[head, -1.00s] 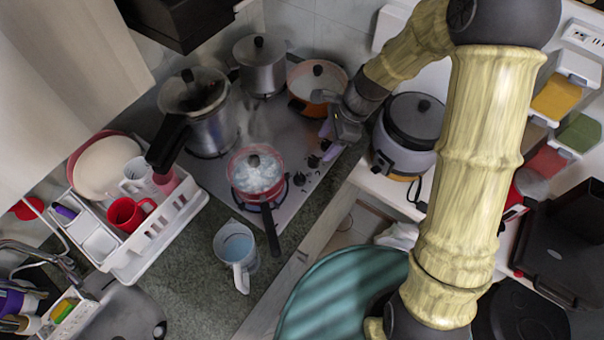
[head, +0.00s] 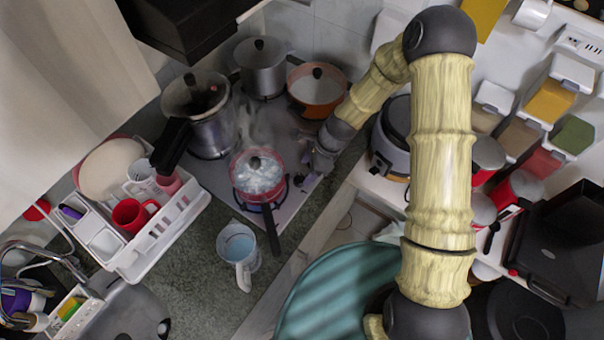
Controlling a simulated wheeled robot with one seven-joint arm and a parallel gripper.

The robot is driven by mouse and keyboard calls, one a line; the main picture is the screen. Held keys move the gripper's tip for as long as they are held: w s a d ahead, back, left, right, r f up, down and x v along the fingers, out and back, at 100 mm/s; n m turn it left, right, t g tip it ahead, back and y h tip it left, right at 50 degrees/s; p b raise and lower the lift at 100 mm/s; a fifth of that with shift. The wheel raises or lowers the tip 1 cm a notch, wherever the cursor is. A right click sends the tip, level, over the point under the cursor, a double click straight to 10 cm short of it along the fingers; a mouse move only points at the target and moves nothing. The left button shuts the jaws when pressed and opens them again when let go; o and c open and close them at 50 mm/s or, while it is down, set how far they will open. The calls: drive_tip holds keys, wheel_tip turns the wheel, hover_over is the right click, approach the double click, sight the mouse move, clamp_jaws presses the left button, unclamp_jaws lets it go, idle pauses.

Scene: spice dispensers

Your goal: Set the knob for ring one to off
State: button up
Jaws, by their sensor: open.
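The stove top (head: 218,172) has a row of small dark knobs along its right side. The nearest knob (head: 298,181) shows beside the red pan; the others are mostly hidden behind my gripper and wrist. I cannot tell which knob belongs to ring one or read any setting. My gripper (head: 307,163) is open, low over the knob row, with its fingers small and partly hidden. I cannot tell whether it touches a knob.
A steaming red pan (head: 257,172) stands left of the knobs, its dark handle toward the counter front. A orange pot (head: 317,90), a steel pot (head: 262,68) and a tall pot (head: 197,112) stand on the stove. A rice cooker (head: 393,150) is right of my wrist.

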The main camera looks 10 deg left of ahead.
sight(300, 177)
drive_tip(key=shift+p+x, duration=0.5)
drive_tip(key=shift+x, duration=1.95)
drive_tip(key=c, duration=1)
